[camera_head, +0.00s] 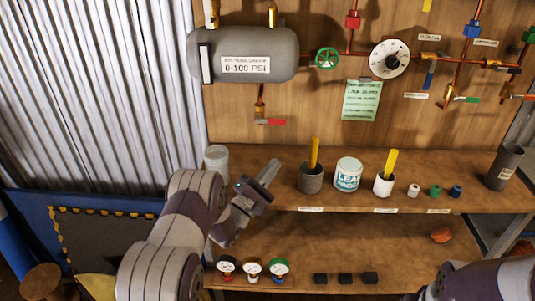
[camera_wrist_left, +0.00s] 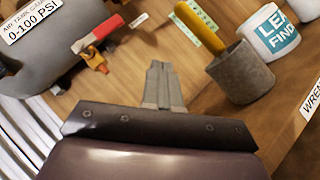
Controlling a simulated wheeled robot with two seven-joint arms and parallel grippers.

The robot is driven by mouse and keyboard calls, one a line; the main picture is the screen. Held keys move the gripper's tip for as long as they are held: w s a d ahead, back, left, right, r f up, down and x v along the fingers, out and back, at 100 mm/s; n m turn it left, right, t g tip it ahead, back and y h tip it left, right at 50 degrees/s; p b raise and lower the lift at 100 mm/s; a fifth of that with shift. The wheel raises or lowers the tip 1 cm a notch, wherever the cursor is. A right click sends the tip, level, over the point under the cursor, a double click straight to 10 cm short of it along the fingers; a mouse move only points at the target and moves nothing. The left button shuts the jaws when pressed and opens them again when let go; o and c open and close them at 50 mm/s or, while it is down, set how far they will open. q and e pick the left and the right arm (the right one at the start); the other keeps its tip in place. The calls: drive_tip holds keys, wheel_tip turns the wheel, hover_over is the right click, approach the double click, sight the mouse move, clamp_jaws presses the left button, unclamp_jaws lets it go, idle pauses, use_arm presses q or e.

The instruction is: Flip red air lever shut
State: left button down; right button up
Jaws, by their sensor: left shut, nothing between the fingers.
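The red lever (camera_head: 271,122) hangs below the grey air tank (camera_head: 245,54), on a short brass valve under it. Its handle points right, about level, across the downward pipe. In the left wrist view the red lever (camera_wrist_left: 103,30) shows at the upper left, beside the tank (camera_wrist_left: 62,40). My left gripper (camera_head: 272,167) is shut and empty, below the lever and above the shelf's left part, apart from the lever. Its closed fingers (camera_wrist_left: 159,68) also show in the left wrist view. Part of my right arm shows at the lower right; its gripper is out of view.
The upper shelf (camera_head: 285,193) holds a grey cup (camera_head: 311,181) with a yellow-handled tool, a leak finder tub (camera_head: 347,176) and a white cup (camera_head: 383,186). A pale canister (camera_head: 217,160) stands left of the gripper. Another red lever (camera_head: 522,97) is at the far right.

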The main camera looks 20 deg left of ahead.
use_arm(q)
drive_tip(key=s+f, duration=0.1)
drive_tip(key=s+d+f, duration=0.1)
drive_tip(key=s+f, duration=0.1)
drive_tip(key=shift+s+f, duration=0.1)
drive_tip(key=shift+s, duration=0.05)
use_arm(e)
drive_tip(key=shift+d+f, duration=0.25)
drive_tip(key=shift+f, duration=0.2)
use_arm(q)
drive_tip(key=shift+d, duration=0.1)
